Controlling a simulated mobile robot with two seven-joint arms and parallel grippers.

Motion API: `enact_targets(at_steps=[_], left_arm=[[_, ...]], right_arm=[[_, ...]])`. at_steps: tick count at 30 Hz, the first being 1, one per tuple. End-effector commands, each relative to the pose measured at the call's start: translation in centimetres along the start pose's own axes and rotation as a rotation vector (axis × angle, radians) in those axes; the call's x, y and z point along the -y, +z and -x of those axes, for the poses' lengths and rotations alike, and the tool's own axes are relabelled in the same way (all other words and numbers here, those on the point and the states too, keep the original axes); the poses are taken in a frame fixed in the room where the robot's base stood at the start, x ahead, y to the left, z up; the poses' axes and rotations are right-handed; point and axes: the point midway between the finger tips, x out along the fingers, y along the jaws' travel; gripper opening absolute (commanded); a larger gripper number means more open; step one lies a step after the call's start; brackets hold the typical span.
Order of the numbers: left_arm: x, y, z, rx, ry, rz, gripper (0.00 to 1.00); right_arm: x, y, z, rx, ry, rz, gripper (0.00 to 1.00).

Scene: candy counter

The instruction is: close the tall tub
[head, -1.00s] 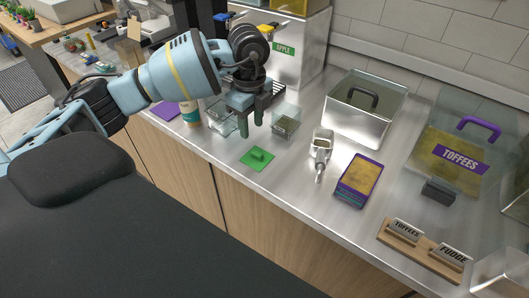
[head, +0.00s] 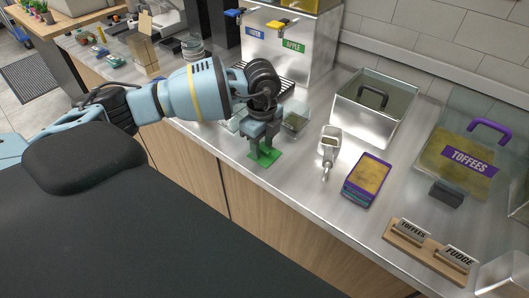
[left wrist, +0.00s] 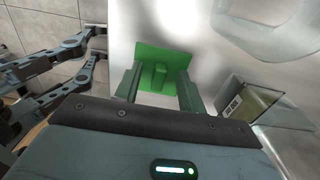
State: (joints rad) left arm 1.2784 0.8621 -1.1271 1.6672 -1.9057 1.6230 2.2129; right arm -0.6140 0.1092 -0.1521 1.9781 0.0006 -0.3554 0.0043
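A flat green lid (head: 256,161) with a raised handle lies on the counter near its front edge. My left gripper (head: 263,150) is low over it, fingers pointing down. In the left wrist view, the green lid (left wrist: 175,57) has its handle between the two open fingers (left wrist: 159,88), with gaps on both sides. A clear tub with greenish contents (head: 295,122) stands just behind the gripper; a labelled one shows in the left wrist view (left wrist: 248,104). Another clear tub (head: 231,121) is partly hidden by my arm. I cannot tell which is the tall one. My right gripper (left wrist: 98,43) appears open and empty.
A metal scoop (head: 329,148) and a purple-edged box (head: 367,179) lie right of the lid. A metal bin (head: 372,115) and a dispenser with an APPLE label (head: 293,46) stand behind.

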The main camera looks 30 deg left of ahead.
Motion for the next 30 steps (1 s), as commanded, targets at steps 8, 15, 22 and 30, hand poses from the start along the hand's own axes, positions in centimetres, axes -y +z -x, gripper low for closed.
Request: enact_targets(at_steps=[8, 15, 22, 30], left_arm=[[0.03, -0.01, -0.14, 0.000, -0.001, -0.001, 0.37], [0.03, -0.01, -0.12, 0.000, -0.001, -0.001, 0.06], [0.03, -0.01, -0.11, 0.000, -0.001, -0.001, 0.00], [0.05, -0.01, 0.15, -0.001, -0.002, -0.001, 0.00]], right_arm=[[-0.04, 0.04, 0.00, 0.001, 0.000, 0.001, 0.32], [-0.24, 0.12, 0.03, 0.002, 0.000, 0.010, 0.32], [-0.36, 0.17, 0.05, 0.003, -0.001, 0.015, 0.32], [-0.33, 0.17, 0.04, 0.003, 0.000, 0.014, 0.32]])
